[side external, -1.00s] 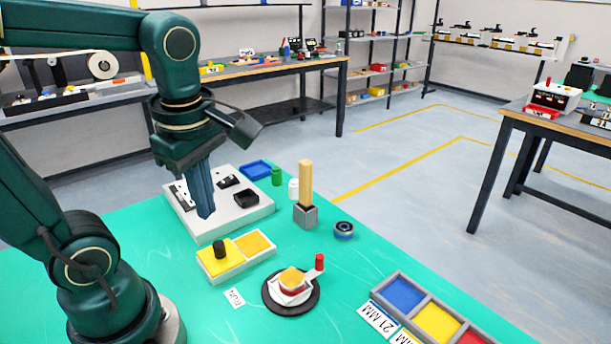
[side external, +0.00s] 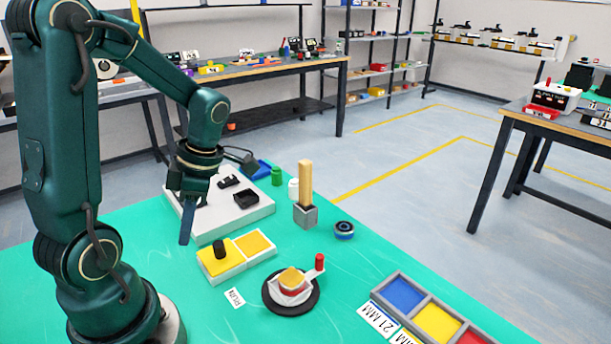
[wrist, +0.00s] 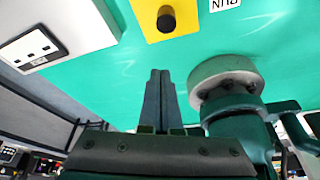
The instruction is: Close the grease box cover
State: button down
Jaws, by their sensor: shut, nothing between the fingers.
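A low white box with yellow inside (side external: 247,258) sits on the green mat; I take it for the grease box. A yellow plate with a black knob (side external: 219,249) lies on its left half, and the right half shows bare yellow. The yellow plate (wrist: 190,18) with its knob also shows at the top of the wrist view. My gripper (side external: 185,242) points down, shut and empty, left of the box and apart from it. In the wrist view its fingers (wrist: 160,73) are together over bare green mat.
A white panel (side external: 247,214) with black parts stands behind the box. A round black turntable (side external: 290,308) with a red-knobbed crank is in front. A wooden post (side external: 305,185), a blue-black ring (side external: 344,230) and a colored tray (side external: 405,293) stand to the right. A small label (side external: 234,298) lies nearby.

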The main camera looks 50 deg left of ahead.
aim_at(204, 258)
jog(key=x, duration=0.3)
jog(key=w, duration=0.1)
jog(key=w+d, duration=0.1)
jog(key=shift+w+f, duration=0.1)
jog(key=shift+w, duration=0.25)
jog(key=shift+w+d, duration=0.3)
jog(key=shift+w, duration=0.2)
jog(key=shift+w, duration=0.1)
jog(key=shift+w, duration=3.75)
